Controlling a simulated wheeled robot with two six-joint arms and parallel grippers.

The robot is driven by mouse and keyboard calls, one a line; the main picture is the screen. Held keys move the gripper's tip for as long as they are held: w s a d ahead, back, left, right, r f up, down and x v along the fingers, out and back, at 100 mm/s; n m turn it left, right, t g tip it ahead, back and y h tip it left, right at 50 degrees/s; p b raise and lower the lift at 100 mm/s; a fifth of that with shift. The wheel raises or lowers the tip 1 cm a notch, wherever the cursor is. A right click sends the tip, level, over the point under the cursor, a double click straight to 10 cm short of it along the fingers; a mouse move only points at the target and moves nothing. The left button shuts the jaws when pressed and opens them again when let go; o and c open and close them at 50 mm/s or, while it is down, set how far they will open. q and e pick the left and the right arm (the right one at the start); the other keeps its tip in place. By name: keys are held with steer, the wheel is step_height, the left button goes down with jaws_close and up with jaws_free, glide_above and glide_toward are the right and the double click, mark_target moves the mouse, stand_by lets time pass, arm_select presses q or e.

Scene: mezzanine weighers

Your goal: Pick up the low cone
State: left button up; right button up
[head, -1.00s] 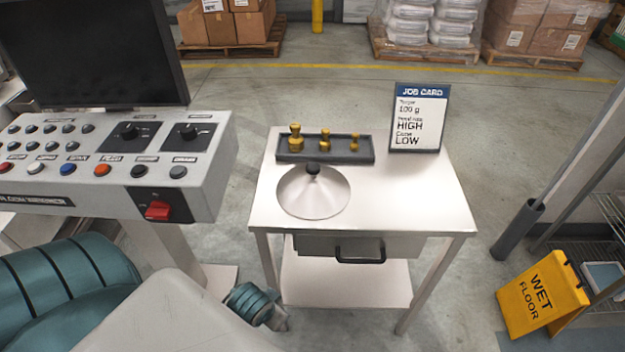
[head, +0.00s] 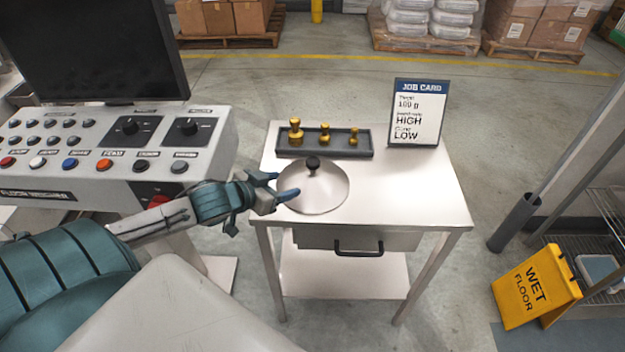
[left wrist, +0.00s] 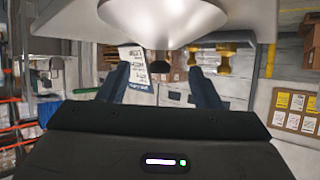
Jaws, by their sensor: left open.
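The low cone (head: 322,193) is a wide, shallow, pale metal cone with a black knob (head: 312,164) on its peak. It sits on the left part of the small table (head: 410,195). My left gripper (head: 286,184) is open and empty at the cone's left side, with its fingers pointing toward it. In the left wrist view the cone (left wrist: 165,18) fills the top, and its knob (left wrist: 159,67) shows between the two open fingers. I cannot tell whether a finger touches the cone. My right gripper is not in view.
A grey tray (head: 340,152) with brass weights (head: 296,133) lies just behind the cone. A job card (head: 418,112) stands at the table's back right. A yellow wet floor sign (head: 537,288) stands at right.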

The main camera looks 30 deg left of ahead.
mark_target(308, 165)
arm_select(q)
steer(key=shift+t+h, duration=0.3)
steer(key=shift+h, duration=0.1)
steer(key=w, duration=0.1)
steer(key=w+b, duration=0.1)
steer(key=w, duration=0.1)
steer(key=w+r+b, duration=0.1)
steer(key=w, duration=0.1)
steer(key=shift+w+d, duration=0.1)
steer(key=shift+w, duration=0.05)
steer(key=shift+b+x, duration=0.35)
steer(key=shift+x, duration=0.45)
steer(key=shift+p+x, duration=0.45)
steer(key=shift+x, duration=1.7)
steer(key=shift+w+d+f, duration=0.15)
steer(key=shift+w+d, duration=0.05)
steer(key=shift+w, duration=0.25)
steer(key=shift+c, duration=0.2)
jaws_close()
